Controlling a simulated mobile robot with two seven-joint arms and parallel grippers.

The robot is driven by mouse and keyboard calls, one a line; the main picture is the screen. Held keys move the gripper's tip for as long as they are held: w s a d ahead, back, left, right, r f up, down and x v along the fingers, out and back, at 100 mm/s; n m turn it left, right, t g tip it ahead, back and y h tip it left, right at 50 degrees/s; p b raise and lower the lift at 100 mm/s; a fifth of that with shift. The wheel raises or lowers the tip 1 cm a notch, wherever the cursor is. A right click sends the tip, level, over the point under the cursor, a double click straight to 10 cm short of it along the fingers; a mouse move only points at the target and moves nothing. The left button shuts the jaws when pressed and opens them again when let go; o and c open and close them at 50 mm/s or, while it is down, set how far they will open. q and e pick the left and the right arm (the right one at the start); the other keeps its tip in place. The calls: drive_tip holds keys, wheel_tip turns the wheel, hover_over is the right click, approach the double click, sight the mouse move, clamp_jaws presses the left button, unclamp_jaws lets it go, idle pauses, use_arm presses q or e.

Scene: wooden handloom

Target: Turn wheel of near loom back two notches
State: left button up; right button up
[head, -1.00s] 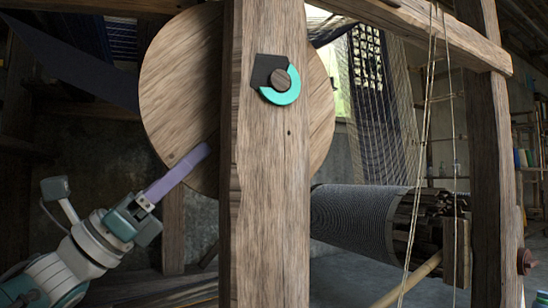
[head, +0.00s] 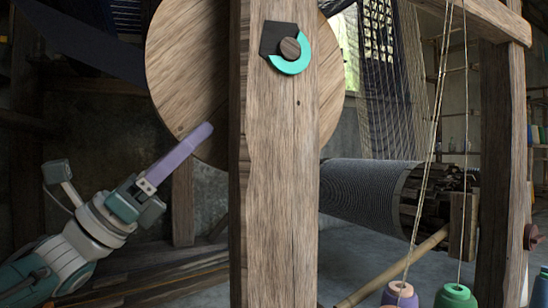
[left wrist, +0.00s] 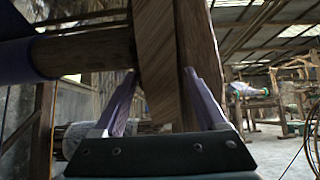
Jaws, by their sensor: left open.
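The large round wooden wheel (head: 188,62) of the near loom stands behind a thick upright post (head: 275,190), which hides its middle and part of its right side. A dark plate with a teal ring (head: 289,67) and a round wooden hub end sits on the post's face. My left gripper (head: 206,130) overlaps the wheel's lower rim, left of the post. In the left wrist view its lilac fingers (left wrist: 160,75) are apart, with the wheel's edge (left wrist: 155,45) between them. I cannot tell whether either finger touches the wood. My right gripper is not in view.
The right finger is close to the post in the left wrist view. A dark ribbed roller (head: 370,195) lies right of the post. Cords hang above a purple spool (head: 399,296) and a green spool (head: 455,297). Another post (head: 500,170) stands at the right.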

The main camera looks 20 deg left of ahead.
use_arm(q)
drive_tip(key=v, duration=0.8)
drive_tip(key=shift+a+f, duration=0.15)
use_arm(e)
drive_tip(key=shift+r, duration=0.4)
use_arm(q)
drive_tip(key=shift+s, duration=0.15)
